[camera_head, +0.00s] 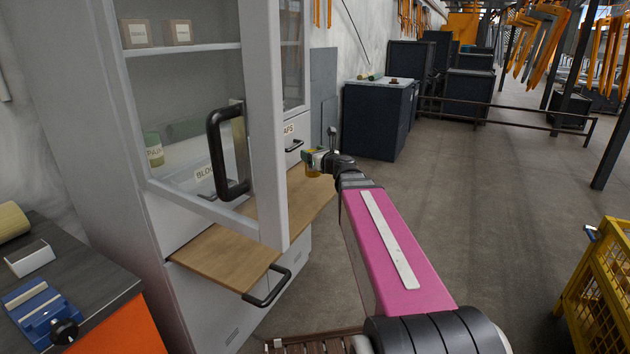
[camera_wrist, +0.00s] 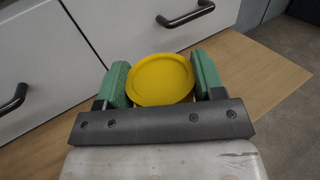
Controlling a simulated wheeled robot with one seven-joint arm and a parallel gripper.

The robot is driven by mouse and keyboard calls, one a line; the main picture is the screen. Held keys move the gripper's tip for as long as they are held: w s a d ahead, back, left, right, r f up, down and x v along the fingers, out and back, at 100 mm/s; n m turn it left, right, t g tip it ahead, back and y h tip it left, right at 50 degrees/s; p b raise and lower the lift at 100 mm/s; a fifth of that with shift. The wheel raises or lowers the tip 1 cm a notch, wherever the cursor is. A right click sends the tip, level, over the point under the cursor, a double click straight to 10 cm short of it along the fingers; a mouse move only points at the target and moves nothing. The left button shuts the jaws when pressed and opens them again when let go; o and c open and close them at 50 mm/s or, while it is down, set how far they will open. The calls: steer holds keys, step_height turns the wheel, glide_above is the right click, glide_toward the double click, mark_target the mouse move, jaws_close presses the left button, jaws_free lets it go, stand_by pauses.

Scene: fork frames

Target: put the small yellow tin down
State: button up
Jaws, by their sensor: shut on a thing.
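The small yellow tin (camera_wrist: 162,79) is round and shows its flat yellow lid in the wrist view. My gripper (camera_wrist: 162,84) has its two green pads on either side of the tin and is shut on it. In the head view my gripper (camera_head: 312,162) is at the far end of my pink arm, over the right part of the wooden board; the tin (camera_head: 312,173) shows as a small yellow patch there. The wooden board (camera_head: 222,256) juts from the grey cabinet. I cannot tell whether the tin's underside touches the board.
The cabinet's glass door (camera_head: 270,120) stands at the left with a dark handle (camera_head: 218,155). Drawer fronts with dark handles (camera_wrist: 184,15) rise behind the board. The board around the tin is bare. A workbench (camera_head: 95,270) stands at lower left.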

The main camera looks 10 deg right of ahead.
steer(key=shift+w+a+r+m+h, duration=0.8)
steer(key=shift+w+a+m+h, duration=3.1)
steer(key=shift+h, duration=3.5)
steer(key=shift+w+d+f+m+t, duration=0.1)
steer(key=shift+w+d+f+m, duration=0.25)
steer(key=shift+w+d+f, duration=1.25)
steer(key=shift+w+d+f+m+t, duration=0.1)
steer(key=shift+w+d+f+m, duration=0.2)
steer(key=shift+w+d+f, duration=1.25)
steer(key=shift+w+d+f+m+t, duration=0.1)
steer(key=shift+w+d+f+m, duration=0.45)
steer(key=shift+d+f, duration=1.85)
steer(key=shift+w, duration=0.15)
steer(key=o, duration=1.1)
steer(key=shift+f, duration=0.1)
steer(key=shift+o, duration=0.2)
